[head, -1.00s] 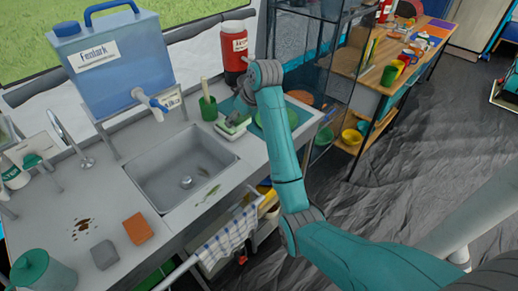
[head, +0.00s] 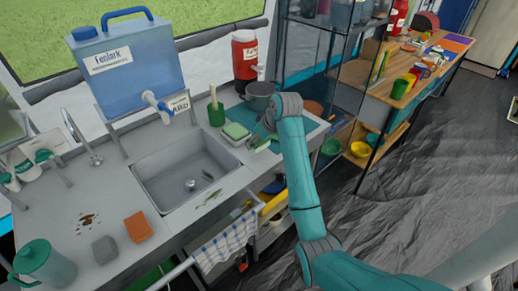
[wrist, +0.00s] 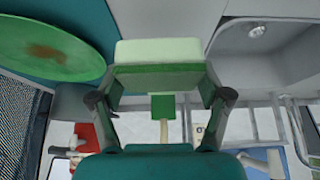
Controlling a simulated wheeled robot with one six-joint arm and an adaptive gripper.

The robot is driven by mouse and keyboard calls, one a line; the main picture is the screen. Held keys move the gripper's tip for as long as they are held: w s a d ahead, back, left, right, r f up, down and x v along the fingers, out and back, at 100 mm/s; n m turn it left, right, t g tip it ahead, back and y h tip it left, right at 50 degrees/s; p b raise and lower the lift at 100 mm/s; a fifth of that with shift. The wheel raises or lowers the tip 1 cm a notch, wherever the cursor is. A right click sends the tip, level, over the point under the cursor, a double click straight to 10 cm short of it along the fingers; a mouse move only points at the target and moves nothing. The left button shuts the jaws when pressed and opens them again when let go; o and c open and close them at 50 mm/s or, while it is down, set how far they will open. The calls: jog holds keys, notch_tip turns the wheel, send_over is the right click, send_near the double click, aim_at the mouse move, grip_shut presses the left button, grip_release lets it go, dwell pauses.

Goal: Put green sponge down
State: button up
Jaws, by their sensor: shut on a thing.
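My gripper (wrist: 160,98) is shut on the green sponge (wrist: 158,52), pale on one face and darker green on the other, in the wrist view. In the head view the held sponge (head: 262,145) is a small pale strip beside my wrist, low over the counter right of the sink; the gripper's fingers are mostly hidden. I cannot tell whether the sponge touches the counter. Just left of it, a pale green block on a white base (head: 236,132) sits on the counter.
The sink (head: 185,175) lies to the left. A green cup with a handle in it (head: 216,115), a grey pot (head: 260,96) and a red dispenser (head: 245,58) stand behind. A stained green plate (wrist: 45,48) shows in the wrist view. Orange (head: 138,227) and grey (head: 104,249) blocks lie at the front left.

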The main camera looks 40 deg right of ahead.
aim_at(258, 149)
jog(key=shift+f, duration=2)
jog(key=shift+f, duration=0.15)
jog(key=o, duration=1)
jog(key=v, duration=1.2)
jog(key=shift+r, duration=0.2)
